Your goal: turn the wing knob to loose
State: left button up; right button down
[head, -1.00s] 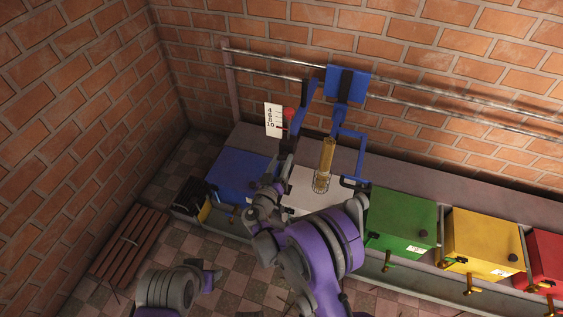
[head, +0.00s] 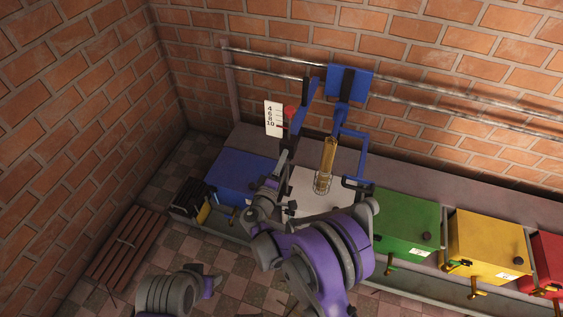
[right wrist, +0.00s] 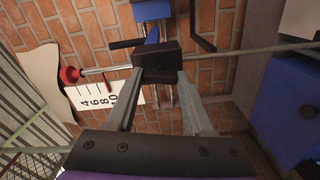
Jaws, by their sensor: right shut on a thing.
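My right gripper (head: 284,158) reaches up beside the blue frame's upright and is small in the head view. In the right wrist view, its two grey fingers are shut on a dark block (right wrist: 157,60), which appears to be the wing knob. A thin rod runs from the block's left side to a red ball (right wrist: 69,75). The red piece also shows in the head view (head: 290,111), beside the white scale card (head: 274,118) marked 4 to 10. The knob's turn angle cannot be told.
A brass tube (head: 327,160) stands in a wire cage on the white surface. Blue (head: 240,174), green (head: 405,220) and yellow (head: 487,245) boxes line the bench. Metal rails run along the brick wall. A wooden slatted grate (head: 125,243) lies on the floor.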

jog(key=shift+n, duration=1.2)
jog(key=shift+c, duration=1.4)
grip_release()
jog(key=shift+s, duration=0.1)
jog(key=v, duration=1)
jog(key=shift+s+a+p, duration=0.15)
jog(key=shift+s+p, duration=0.2)
